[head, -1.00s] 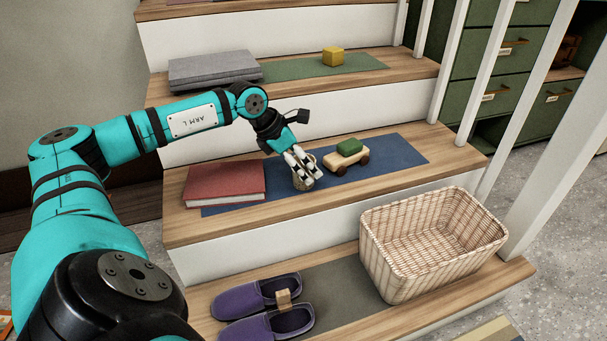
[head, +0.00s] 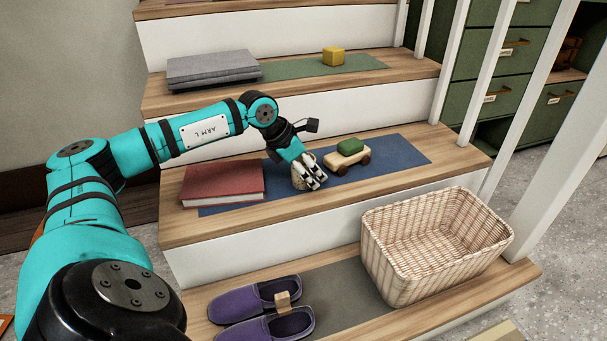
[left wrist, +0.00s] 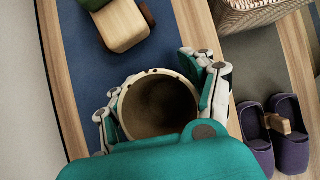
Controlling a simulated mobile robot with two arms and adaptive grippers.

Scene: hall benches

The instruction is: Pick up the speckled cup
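The speckled cup (head: 298,178) is a small beige cup on the blue mat (head: 400,157) of the middle step. In the left wrist view its round open mouth (left wrist: 160,105) faces the camera, and it looks empty. My left gripper (head: 313,179) is down at the cup, with white fingers partly covering its right side in the head view. In the wrist view, fingers lie close on both sides of the cup's rim. I cannot tell whether they press on it. My right gripper is not in view.
A wooden toy car (head: 347,158) with a green top stands just right of the cup. A red book (head: 222,183) lies to the left. On the step below are a wicker basket (head: 395,275) and purple slippers (head: 240,300) with a wooden block. White balusters line the right.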

